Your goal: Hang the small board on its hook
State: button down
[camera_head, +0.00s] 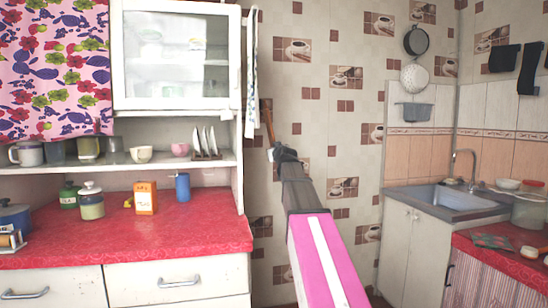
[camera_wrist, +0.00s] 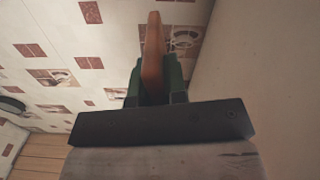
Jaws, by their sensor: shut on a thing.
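The small board (camera_head: 268,120) is a thin, orange-brown wooden piece seen nearly edge-on, just right of the white cabinet's side. My gripper (camera_head: 277,149) is shut on its lower part and holds it up in the air. In the wrist view the board (camera_wrist: 152,45) stands out from between the green fingers of my gripper (camera_wrist: 153,85). I cannot make out the hook in either view. I cannot tell whether the board touches anything.
A pale patterned cloth (camera_head: 251,75) hangs along the side of the white cabinet (camera_head: 182,100), close to the board. The red counter (camera_head: 130,238) below holds jars, an orange box (camera_head: 145,198) and a blue mug (camera_head: 182,187). A sink (camera_head: 445,196) stands at right.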

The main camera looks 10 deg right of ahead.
jog(key=a+f, duration=0.1)
jog(key=a, duration=0.8)
jog(key=shift+f, duration=0.3)
dwell(0.8)
dwell(0.5)
jog(key=c, duration=1.1)
grip_release()
jog(key=shift+s, duration=0.1)
